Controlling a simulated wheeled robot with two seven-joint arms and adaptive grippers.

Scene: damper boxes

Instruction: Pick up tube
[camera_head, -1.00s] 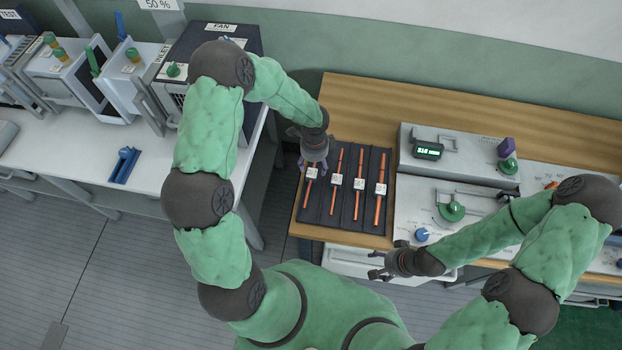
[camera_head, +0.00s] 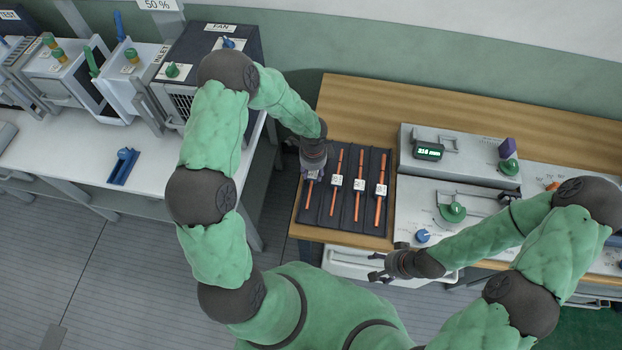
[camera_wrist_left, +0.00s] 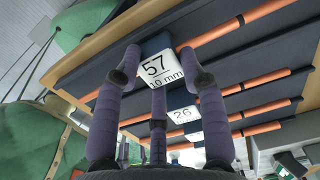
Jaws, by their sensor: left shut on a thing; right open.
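Several orange tubes with white number labels lie side by side in the dark slotted tray (camera_head: 349,217) on the wooden table. My left gripper (camera_head: 312,173) is over the leftmost tube (camera_head: 308,195) and hides its label in the head view. In the left wrist view the purple fingers of my left gripper (camera_wrist_left: 166,68) are shut on this tube at its label (camera_wrist_left: 160,70), which reads 57 and 10 mm. The tube (camera_wrist_left: 232,35) still lies along its slot, as far as I can see. A label reading 26 (camera_wrist_left: 181,115) sits on the neighbouring tube. My right gripper (camera_head: 377,266) is open and empty, in front of the table edge.
Grey instrument boxes with a display (camera_head: 429,151) and green knobs (camera_head: 453,211) stand right of the tray. A white bench (camera_head: 75,165) with a FAN box (camera_head: 213,45) is at the left. Bare wood (camera_head: 365,100) lies behind the tray.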

